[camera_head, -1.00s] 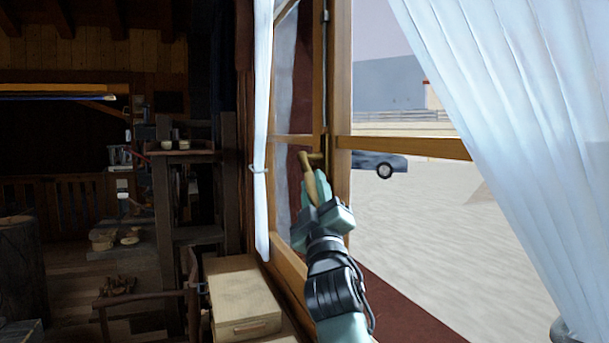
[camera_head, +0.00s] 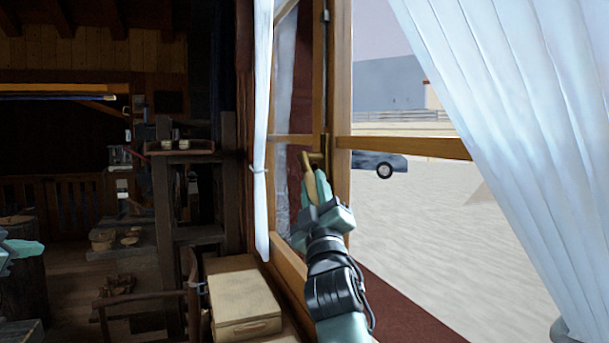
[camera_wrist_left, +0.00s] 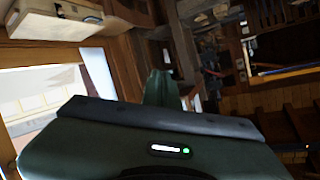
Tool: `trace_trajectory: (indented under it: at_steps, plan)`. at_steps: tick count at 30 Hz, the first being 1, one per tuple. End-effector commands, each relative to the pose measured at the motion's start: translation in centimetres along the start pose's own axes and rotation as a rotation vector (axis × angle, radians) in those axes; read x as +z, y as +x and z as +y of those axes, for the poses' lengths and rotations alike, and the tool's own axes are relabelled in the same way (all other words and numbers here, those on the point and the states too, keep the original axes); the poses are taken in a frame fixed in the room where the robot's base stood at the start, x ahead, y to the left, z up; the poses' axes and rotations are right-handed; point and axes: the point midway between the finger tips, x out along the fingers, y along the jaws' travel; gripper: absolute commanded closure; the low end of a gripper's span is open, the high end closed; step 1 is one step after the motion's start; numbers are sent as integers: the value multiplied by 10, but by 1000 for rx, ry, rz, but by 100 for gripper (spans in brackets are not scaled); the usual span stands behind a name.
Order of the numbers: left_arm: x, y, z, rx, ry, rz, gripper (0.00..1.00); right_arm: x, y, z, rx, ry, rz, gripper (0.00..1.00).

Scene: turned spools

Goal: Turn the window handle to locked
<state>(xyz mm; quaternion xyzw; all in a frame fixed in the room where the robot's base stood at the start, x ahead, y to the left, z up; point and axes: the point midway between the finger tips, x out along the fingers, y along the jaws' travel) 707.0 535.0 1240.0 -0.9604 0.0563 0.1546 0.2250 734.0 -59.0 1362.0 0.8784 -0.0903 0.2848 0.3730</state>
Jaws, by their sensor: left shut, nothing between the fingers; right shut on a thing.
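The brass window handle (camera_head: 317,158) is on the wooden window frame, near the middle of the head view. Its grip hangs downward, slightly tilted, from its mount. My right gripper (camera_head: 317,188) is shut on the handle's grip; its fingers hide part of it. My left gripper (camera_head: 28,248) shows at the left edge of the head view, far from the handle. In the left wrist view its teal fingers (camera_wrist_left: 161,88) are together and empty.
A white curtain (camera_head: 262,130) hangs just left of the window, and another (camera_head: 510,130) covers the right. A pale wooden box (camera_head: 243,297) sits below the window. A dark shelf (camera_head: 185,155) with small cups and a chair (camera_head: 150,297) stand to the left.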

Motion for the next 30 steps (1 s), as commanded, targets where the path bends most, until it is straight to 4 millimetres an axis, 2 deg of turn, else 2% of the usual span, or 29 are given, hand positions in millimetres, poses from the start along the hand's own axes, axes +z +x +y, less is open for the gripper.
trace_trajectory:
  at_steps: [1,4,7,9,12,15,18,21,23,26,30]
  plan:
    - [-42,8,30,67,26,48,100,-3,0,1,2,1,6,100]
    - [-112,12,87,190,88,119,100,-3,0,1,2,1,6,100]
    - [-181,2,144,302,169,185,100,-3,0,1,2,1,6,100]
    - [-227,-12,185,376,237,229,100,-3,0,1,2,1,5,100]
    - [-285,-40,242,469,343,284,100,-3,0,1,2,1,5,100]
    - [-330,-73,292,540,450,326,100,-3,0,1,2,2,5,100]
    - [-361,-103,331,590,543,355,100,-2,0,1,2,2,5,100]
    - [-379,-125,358,621,610,370,100,-2,0,1,3,2,5,100]
    - [-385,-134,369,632,637,375,100,-2,0,1,3,2,5,100]
    - [-390,-139,379,642,659,379,100,-2,0,2,3,2,5,100]
    - [-392,-130,391,647,663,379,100,-2,0,2,3,2,5,100]
